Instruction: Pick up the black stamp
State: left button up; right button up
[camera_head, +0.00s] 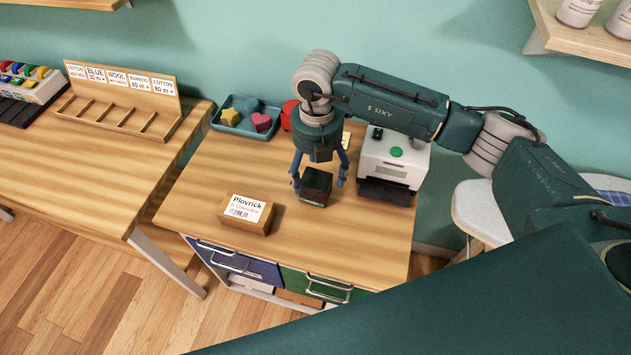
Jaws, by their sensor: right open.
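A small black block that looks like the black stamp (316,187) stands on the wooden desk (345,245). My right gripper (318,183) points down over it, its two blue fingers spread on either side of the block. The fingers are open, and I cannot tell whether either one touches the block. The right arm comes in from the right. My left gripper is not seen.
A white printer-like device (393,160) stands close to the right of the gripper. A wooden block with a "Plovrick" label (247,214) sits to the left front. A teal tray (238,128) with colored shapes is behind. The desk's front right is clear.

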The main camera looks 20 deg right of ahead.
aim_at(315, 181)
jog(key=shift+f, duration=0.8)
jog(key=f+p, duration=0.2)
jog(key=f, duration=0.2)
jog(key=shift+a+f, duration=0.2)
jog(key=shift+f, duration=0.55)
jog(key=c, duration=1.2)
